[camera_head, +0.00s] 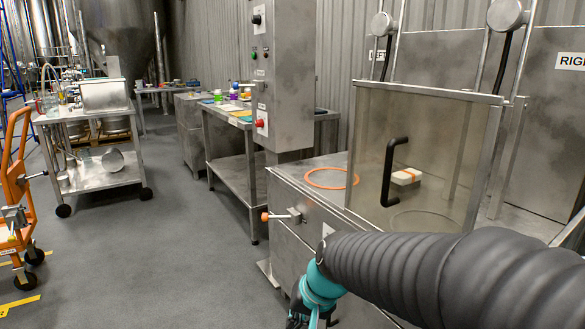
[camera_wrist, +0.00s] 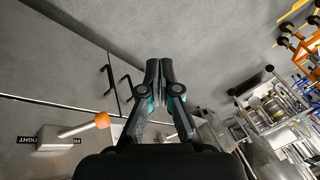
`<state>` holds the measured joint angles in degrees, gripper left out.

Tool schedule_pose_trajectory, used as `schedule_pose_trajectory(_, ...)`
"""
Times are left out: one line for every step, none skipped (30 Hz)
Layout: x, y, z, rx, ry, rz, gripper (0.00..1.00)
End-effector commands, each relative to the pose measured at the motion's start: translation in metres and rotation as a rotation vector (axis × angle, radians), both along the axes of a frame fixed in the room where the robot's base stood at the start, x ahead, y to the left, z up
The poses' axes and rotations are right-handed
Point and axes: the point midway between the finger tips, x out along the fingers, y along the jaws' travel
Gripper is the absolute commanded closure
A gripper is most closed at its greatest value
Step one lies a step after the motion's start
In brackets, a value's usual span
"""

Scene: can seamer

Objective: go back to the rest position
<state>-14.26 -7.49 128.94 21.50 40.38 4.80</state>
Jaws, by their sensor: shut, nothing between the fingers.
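My gripper (camera_wrist: 158,84) is shut and empty in the wrist view, with its two dark fingers together over the grey floor. The seamer's cabinet front with black handles is just left of it. In the head view my gripper (camera_head: 309,318) is low at the bottom edge, in front of the seamer cabinet, and its fingertips are cut off. The seamer (camera_head: 330,215) has a clear guard door (camera_head: 430,150) with a black handle, which looks lowered. An orange-knobbed lever (camera_head: 267,216) sits on its front; the orange knob (camera_wrist: 102,121) also shows in the wrist view.
An orange ring (camera_head: 331,178) lies on the seamer top, and a white and orange block (camera_head: 406,177) sits behind the guard. A steel cart (camera_head: 100,175) and an orange trolley (camera_head: 17,210) stand at the left. The floor (camera_head: 170,255) between is clear.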

Motion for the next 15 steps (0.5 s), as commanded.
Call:
schedule_pose_trajectory(-0.019, -0.018, 0.004, -0.049, -0.003, 0.044, 1.0)
schedule_pose_trajectory(-0.03, -0.028, 0.004, -0.079, -0.003, 0.07, 1.0)
schedule_pose_trajectory(-0.044, -0.041, 0.006, -0.118, -0.002, 0.1, 1.0)
schedule_pose_trajectory(-0.055, -0.05, 0.007, -0.146, -0.002, 0.119, 1.0)
schedule_pose_trajectory(-0.064, -0.06, 0.008, -0.173, -0.002, 0.134, 1.0)
schedule_pose_trajectory(-0.076, -0.072, 0.009, -0.207, -0.005, 0.147, 1.0)
schedule_pose_trajectory(-0.085, -0.081, 0.01, -0.23, -0.006, 0.154, 1.0)
schedule_pose_trajectory(-0.093, -0.089, 0.012, -0.251, -0.012, 0.155, 1.0)
schedule_pose_trajectory(-0.103, -0.1, 0.014, -0.277, -0.02, 0.152, 1.0)
schedule_pose_trajectory(-0.11, -0.107, 0.016, -0.295, -0.031, 0.149, 1.0)
schedule_pose_trajectory(-0.115, -0.114, 0.017, -0.31, -0.043, 0.143, 1.0)
schedule_pose_trajectory(-0.122, -0.121, 0.021, -0.326, -0.065, 0.131, 1.0)
schedule_pose_trajectory(-0.126, -0.126, 0.023, -0.336, -0.081, 0.122, 1.0)
schedule_pose_trajectory(-0.13, -0.13, 0.026, -0.342, -0.097, 0.111, 1.0)
schedule_pose_trajectory(-0.135, -0.134, 0.03, -0.344, -0.118, 0.095, 1.0)
